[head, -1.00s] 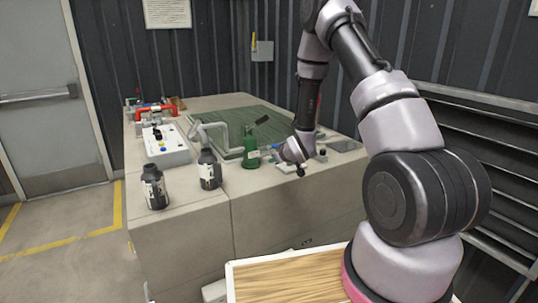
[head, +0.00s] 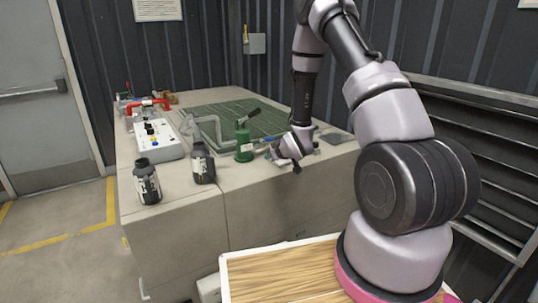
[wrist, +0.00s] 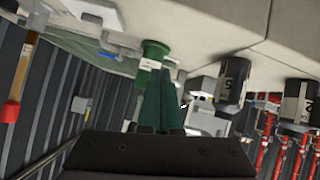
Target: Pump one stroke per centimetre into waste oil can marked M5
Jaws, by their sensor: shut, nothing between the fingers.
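In the wrist view, the label of the can nearer the pump (wrist: 235,82) seems to carry a 5; the other label (wrist: 297,104) is not legible. My gripper (wrist: 165,76) is shut and empty. The green pump body (wrist: 152,54) shows just beyond its fingertips; contact is unclear.
A white control box (head: 157,139) with knobs sits at the bench's left, with red pipework (head: 150,105) behind it. A green mat (head: 245,117) covers the back. Bare bench top (head: 235,185) lies in front of the pump. Louvred panels stand at right.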

